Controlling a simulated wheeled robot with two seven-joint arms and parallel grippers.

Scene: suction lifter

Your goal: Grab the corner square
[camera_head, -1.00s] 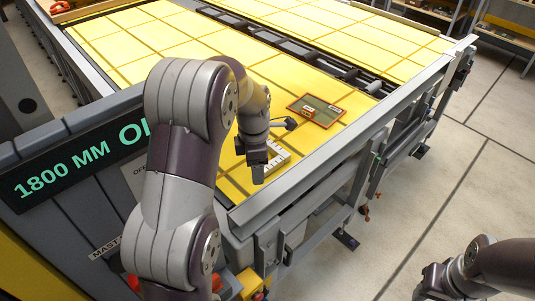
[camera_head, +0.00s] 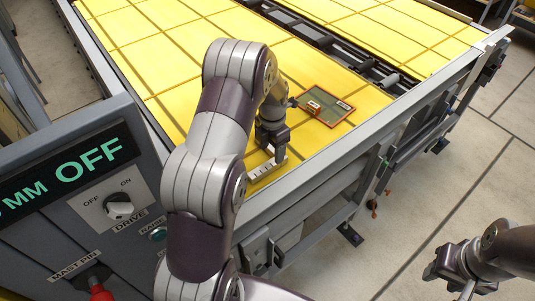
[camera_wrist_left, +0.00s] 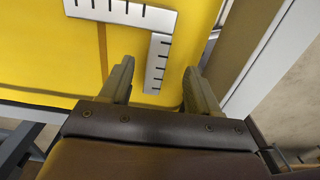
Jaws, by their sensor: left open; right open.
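The corner square is a white L-shaped piece with black ruler marks, lying on the yellow surface near its front edge. In the head view part of the square (camera_head: 266,171) shows beside my left gripper (camera_head: 273,152), which hides the rest. In the left wrist view the square (camera_wrist_left: 158,52) shows one leg across the top and one leg pointing down between the fingers of my left gripper (camera_wrist_left: 158,78). The fingers are apart, one on each side of that leg; I cannot tell how high they are above it. My right gripper (camera_head: 448,280) is open and empty at the lower right, over the floor.
A green board with an orange-brown rim (camera_head: 325,105) lies on the yellow panels (camera_head: 190,60) beyond my left gripper. A grey metal rail (camera_head: 340,165) runs along the table's near right edge. A control panel with an OFF sign (camera_head: 90,165) stands at the left.

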